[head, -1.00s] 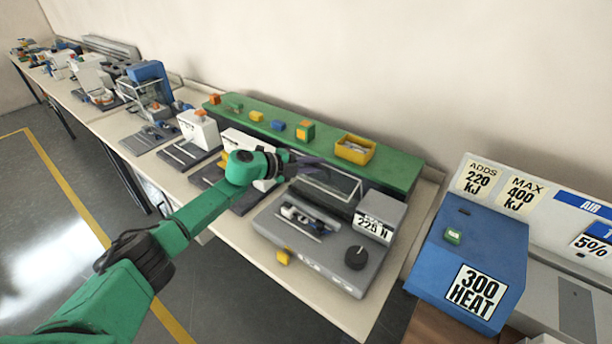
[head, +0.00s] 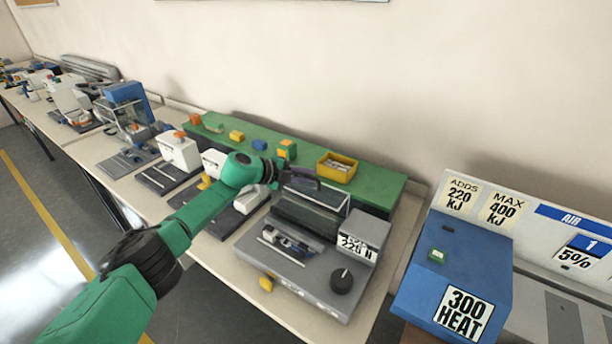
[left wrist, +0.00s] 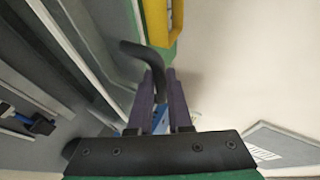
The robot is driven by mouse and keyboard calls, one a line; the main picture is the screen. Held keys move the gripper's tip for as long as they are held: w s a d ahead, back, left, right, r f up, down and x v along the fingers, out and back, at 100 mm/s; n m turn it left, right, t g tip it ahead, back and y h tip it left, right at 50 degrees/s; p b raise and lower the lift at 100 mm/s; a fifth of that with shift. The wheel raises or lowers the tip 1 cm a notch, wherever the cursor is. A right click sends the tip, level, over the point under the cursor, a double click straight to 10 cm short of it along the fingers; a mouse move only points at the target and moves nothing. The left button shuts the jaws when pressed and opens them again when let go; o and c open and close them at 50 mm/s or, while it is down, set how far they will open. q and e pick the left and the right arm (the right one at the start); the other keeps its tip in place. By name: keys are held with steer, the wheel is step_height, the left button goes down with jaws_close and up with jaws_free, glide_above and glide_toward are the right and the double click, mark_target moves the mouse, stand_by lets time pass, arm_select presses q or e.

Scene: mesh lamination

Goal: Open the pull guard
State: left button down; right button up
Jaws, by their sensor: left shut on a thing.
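The pull tester is a grey machine (head: 300,278) on the bench, with a black knob and a display reading about 226 N. Its guard (head: 332,195), a clear panel in a pale frame, stands at the back of the machine behind a dark block. My left gripper (head: 302,183) is at the guard's upper left edge. In the left wrist view its purple fingers (left wrist: 160,90) are shut on a black bent handle (left wrist: 142,54), whose top sticks out past them. The fingers hide part of the handle. My right gripper is not in view.
A green shelf (head: 385,182) with a yellow bin (head: 336,167) and small blocks runs close behind the guard. A blue heat box (head: 460,265) stands at the right. Other machines line the bench to the left. The wall is behind.

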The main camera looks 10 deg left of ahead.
arm_select(q)
steer(key=c, duration=1.1)
jaws_free()
steer(key=shift+s+a+r, duration=0.1)
steer(key=shift+s+a, duration=0.05)
steer(key=shift+a, duration=0.1)
steer(key=b+v, duration=0.2)
steer(key=v, duration=1.2)
steer(key=shift+d, duration=0.1)
